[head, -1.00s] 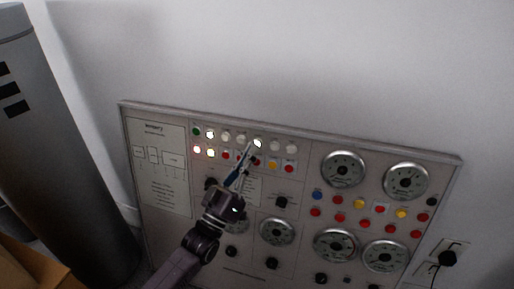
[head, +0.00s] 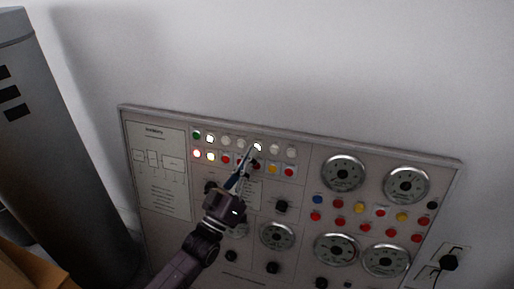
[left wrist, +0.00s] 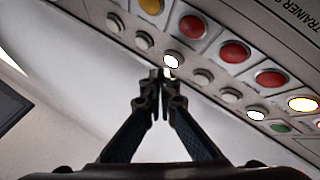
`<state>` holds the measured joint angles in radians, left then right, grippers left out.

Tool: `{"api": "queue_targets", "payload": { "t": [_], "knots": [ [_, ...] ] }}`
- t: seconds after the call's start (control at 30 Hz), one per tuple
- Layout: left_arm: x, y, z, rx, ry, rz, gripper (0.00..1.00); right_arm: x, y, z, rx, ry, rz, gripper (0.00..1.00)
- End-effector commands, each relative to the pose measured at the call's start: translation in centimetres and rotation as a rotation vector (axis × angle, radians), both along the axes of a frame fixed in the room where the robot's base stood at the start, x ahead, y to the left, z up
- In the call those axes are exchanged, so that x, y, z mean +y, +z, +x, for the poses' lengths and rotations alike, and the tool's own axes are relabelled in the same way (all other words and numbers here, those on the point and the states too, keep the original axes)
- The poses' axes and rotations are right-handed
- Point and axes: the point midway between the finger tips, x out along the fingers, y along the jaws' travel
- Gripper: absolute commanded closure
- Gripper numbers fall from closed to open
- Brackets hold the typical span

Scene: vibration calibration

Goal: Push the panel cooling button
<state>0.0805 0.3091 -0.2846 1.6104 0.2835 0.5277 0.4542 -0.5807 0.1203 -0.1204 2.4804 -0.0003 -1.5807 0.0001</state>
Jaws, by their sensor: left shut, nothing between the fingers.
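The control panel (head: 308,182) leans upright at the wall, with rows of round buttons and lamps. A lit white button (head: 257,147) is in its top row, among unlit white ones; it also shows in the left wrist view (left wrist: 172,61). My left gripper (head: 248,153) is shut and empty, its fingertips close to this lit button. In the left wrist view the closed fingertips (left wrist: 161,74) overlap the button's lower edge; I cannot tell whether they touch. No label naming the cooling button is readable. My right gripper is not in view.
A grey cylinder (head: 62,150) stands left of the panel. A socket with a black plug (head: 449,261) is on the wall at lower right. The wall above the panel is bare.

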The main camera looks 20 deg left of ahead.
Motion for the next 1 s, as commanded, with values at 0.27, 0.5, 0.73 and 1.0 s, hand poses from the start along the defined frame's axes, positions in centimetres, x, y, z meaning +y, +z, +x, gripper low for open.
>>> {"api": "queue_targets", "payload": {
  "t": [0.27,0.5,0.73,1.0],
  "knots": [
    [0.01,-0.02,0.0,0.0,0.0,0.0,1.0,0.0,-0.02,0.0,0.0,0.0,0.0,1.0],
    [0.01,-0.03,0.05,0.0,0.0,0.0,1.0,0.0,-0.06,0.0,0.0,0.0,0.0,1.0],
    [-0.03,-0.13,0.74,-0.001,0.0,0.0,1.0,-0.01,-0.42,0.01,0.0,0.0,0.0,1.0],
    [-0.04,-0.14,0.83,0.0,0.0,0.0,1.0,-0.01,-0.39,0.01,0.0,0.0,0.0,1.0]
  ]
}}
